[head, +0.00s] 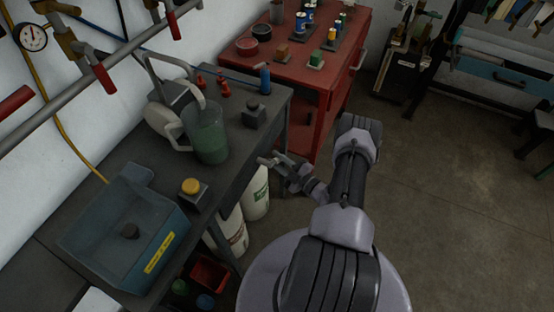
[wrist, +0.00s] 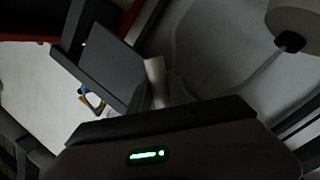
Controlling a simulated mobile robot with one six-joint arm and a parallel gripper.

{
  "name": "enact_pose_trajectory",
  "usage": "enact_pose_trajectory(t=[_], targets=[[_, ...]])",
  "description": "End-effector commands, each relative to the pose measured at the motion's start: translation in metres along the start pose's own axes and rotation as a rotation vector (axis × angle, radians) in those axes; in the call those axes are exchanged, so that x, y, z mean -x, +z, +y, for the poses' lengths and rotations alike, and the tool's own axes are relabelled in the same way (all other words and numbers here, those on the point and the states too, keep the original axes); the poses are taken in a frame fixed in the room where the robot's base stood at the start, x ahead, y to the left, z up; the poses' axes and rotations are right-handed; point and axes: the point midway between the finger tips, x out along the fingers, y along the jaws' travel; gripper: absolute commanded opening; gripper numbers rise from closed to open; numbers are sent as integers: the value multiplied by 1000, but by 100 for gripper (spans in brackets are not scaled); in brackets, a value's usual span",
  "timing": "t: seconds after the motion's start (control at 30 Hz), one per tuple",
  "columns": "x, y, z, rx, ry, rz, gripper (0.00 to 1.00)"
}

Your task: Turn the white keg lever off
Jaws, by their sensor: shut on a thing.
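My gripper (head: 274,163) is at the front edge of the dark bench, above the white kegs. It is shut on a pale, stubby piece that looks like the white keg lever (wrist: 155,80); in the wrist view this stands beside a dark flat plate. The lever's base and angle are hidden by the gripper, so I cannot tell its setting. Under the bench stand a white keg with a green label (head: 257,196) and another white keg (head: 232,232) nearer the camera.
The dark bench (head: 110,160) holds a green-tinted jug (head: 209,133), a yellow button box (head: 192,190) and a blue-grey bin (head: 125,235). A red cabinet (head: 318,85) stands behind. A red crate (head: 208,273) is below the bench. The floor to the right is clear.

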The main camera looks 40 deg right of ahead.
Motion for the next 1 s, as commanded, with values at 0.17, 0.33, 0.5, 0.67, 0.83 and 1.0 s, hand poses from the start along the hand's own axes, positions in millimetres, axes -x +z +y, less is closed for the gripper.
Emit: enact_pose_trajectory(t=[0.17, 0.33, 0.5, 0.67, 0.83, 1.0], targets=[[1, 2, -5, -47, -12, -11, 0], [3, 2, -14, -152, -36, -32, 0], [5, -1, -25, -294, -67, -61, 0], [8, -4, -35, -431, -99, -90, 0], [11, -10, -43, -564, -129, -117, 0], [14, -15, -50, -672, -154, -138, 0]])
